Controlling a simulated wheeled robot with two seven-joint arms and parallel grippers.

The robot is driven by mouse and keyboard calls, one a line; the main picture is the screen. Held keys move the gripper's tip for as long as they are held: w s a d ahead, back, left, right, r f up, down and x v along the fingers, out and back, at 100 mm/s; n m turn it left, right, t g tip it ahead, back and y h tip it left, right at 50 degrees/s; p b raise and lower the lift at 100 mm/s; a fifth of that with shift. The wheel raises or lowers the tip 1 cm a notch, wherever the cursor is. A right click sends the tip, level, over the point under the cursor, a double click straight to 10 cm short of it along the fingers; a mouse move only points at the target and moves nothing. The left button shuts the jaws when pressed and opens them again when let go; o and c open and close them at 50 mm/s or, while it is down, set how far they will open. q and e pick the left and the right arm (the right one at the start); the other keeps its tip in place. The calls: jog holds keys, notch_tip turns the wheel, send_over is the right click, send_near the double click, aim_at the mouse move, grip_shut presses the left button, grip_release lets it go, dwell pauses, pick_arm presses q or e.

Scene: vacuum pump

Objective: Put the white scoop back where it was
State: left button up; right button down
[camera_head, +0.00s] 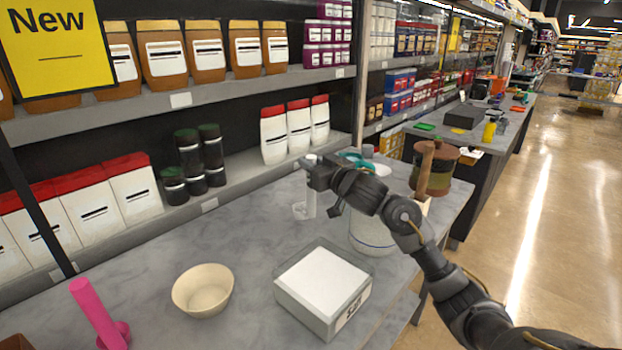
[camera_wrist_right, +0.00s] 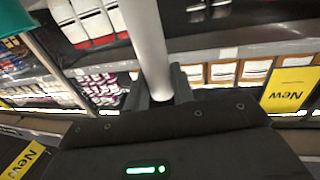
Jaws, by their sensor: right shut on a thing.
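The white scoop (camera_head: 311,204) is upright above the counter towards the back, with its small end low near the counter surface; I cannot tell if it touches. My right gripper (camera_head: 314,172) is shut on the upper part of its handle. In the right wrist view the white handle (camera_wrist_right: 147,45) runs up from between the fingers of the right gripper (camera_wrist_right: 160,88). The box with a white top and a label (camera_head: 325,285) sits at the front of the counter. A white crock with a blue stripe (camera_head: 371,238) stands partly behind my right arm. My left gripper is not in view.
A cream bowl (camera_head: 203,290) and a pink scoop-like utensil (camera_head: 98,314) are on the counter (camera_head: 235,235) at left. A brown jar (camera_head: 458,158) with a wooden handle in front stands at right. Shelves of packages line the back.

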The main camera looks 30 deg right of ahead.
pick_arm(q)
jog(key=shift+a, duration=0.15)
pick_arm(e)
jog(key=f, duration=0.4)
jog(key=shift+w, duration=0.35)
jog(key=c, duration=1.2)
grip_release()
jog(key=shift+f, duration=0.1)
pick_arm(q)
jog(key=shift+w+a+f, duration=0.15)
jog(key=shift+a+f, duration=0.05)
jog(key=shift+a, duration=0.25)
pick_arm(e)
jog(key=s, duration=0.4)
jog(key=s+d, duration=0.1)
jog(key=s, duration=0.7)
jog(key=shift+d, duration=0.3)
